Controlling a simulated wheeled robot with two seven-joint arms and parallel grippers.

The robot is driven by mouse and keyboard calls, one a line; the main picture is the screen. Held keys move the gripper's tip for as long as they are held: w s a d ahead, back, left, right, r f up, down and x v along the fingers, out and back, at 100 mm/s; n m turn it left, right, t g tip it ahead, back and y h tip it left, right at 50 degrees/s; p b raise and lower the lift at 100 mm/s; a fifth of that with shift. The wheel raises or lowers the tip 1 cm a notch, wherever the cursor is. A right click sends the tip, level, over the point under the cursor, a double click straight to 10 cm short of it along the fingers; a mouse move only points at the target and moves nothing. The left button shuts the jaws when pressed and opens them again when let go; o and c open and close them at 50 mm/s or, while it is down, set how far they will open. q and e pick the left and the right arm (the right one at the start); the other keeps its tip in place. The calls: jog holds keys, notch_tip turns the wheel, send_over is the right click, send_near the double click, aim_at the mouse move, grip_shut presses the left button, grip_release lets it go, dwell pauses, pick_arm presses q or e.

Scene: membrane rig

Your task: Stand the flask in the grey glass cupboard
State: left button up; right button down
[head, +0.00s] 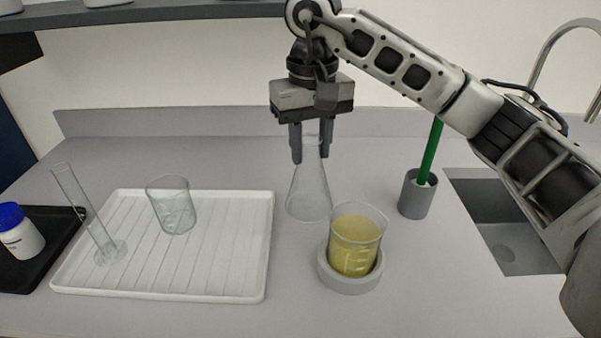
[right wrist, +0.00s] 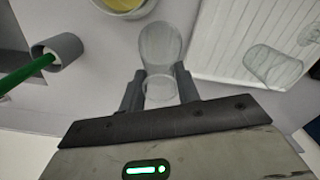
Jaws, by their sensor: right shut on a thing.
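The flask (head: 310,192) is clear, empty glass with a conical body and narrow neck. It is upright at the middle of the counter, behind the beaker of yellow liquid. My right gripper (head: 311,155) comes down from above and is shut on the flask's neck. In the right wrist view the flask (right wrist: 160,48) shows between the two fingers of the gripper (right wrist: 159,90). I cannot tell whether the flask's base touches the counter. The grey glass cupboard is not clearly in view. My left gripper is not in view.
A beaker of yellow liquid (head: 355,246) stands in a round grey base (head: 348,283) just in front. A white ribbed tray (head: 235,275) at left holds a beaker (head: 172,205) and a tall cylinder (head: 84,205). A grey cup (head: 416,200) with a green rod and a sink (head: 505,225) are right.

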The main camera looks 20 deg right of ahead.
aim_at(310, 171)
jog(key=shift+w+f+p, duration=0.1)
jog(key=shift+f+p, duration=0.2)
jog(key=shift+f, duration=2.4)
jog(key=c, duration=1)
grip_release()
